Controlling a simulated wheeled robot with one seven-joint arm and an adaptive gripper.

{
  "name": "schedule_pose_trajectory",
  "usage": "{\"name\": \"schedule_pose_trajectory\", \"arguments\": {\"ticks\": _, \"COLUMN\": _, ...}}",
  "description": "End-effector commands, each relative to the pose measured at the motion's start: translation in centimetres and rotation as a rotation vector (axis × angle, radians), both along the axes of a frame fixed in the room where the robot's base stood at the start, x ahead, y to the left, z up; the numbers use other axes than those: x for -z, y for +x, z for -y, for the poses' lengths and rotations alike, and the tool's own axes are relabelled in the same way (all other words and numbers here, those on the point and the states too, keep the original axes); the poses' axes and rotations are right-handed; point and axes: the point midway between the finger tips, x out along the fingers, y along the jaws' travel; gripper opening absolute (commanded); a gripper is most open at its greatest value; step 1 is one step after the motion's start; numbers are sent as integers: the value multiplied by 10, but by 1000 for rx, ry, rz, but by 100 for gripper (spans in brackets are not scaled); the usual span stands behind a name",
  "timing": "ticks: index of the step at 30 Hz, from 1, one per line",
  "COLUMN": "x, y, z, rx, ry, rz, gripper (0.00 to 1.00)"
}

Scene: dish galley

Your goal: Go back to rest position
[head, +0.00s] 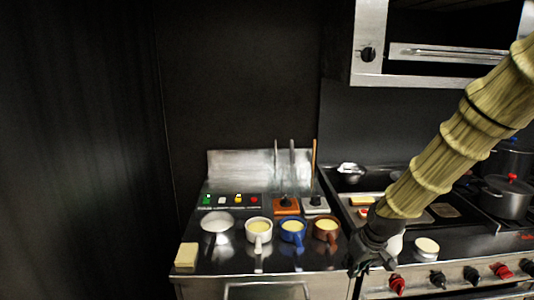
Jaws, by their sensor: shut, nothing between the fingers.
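My gripper (360,268) is dark and hangs at the end of my pale, ribbed arm, which comes in from the upper right. Its tip points down and left at the front edge of the counter, just left of the stove knobs. The fingers look small and dark and are closed with nothing seen between them. The arm hides part of the stove top behind it.
The steel counter (214,257) holds a white bowl (217,222), white cup (259,231), blue cup (293,230), brown cup (326,229) and yellowish block (187,254). A pot (507,198) stands on the stove. An oven unit (440,52) hangs above. Dark wall fills the left.

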Motion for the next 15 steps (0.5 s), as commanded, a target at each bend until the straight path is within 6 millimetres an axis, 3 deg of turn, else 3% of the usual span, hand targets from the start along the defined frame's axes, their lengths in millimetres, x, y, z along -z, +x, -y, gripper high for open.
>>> {"name": "schedule_pose_trajectory", "arguments": {"ticks": 8, "x": 87, "y": -43, "z": -8, "rx": 63, "ry": 12, "rz": -68, "gripper": 0}}
{"name": "schedule_pose_trajectory", "arguments": {"ticks": 15, "x": 173, "y": -104, "z": -16, "rx": 141, "ry": 15, "rz": -134, "gripper": 0}}
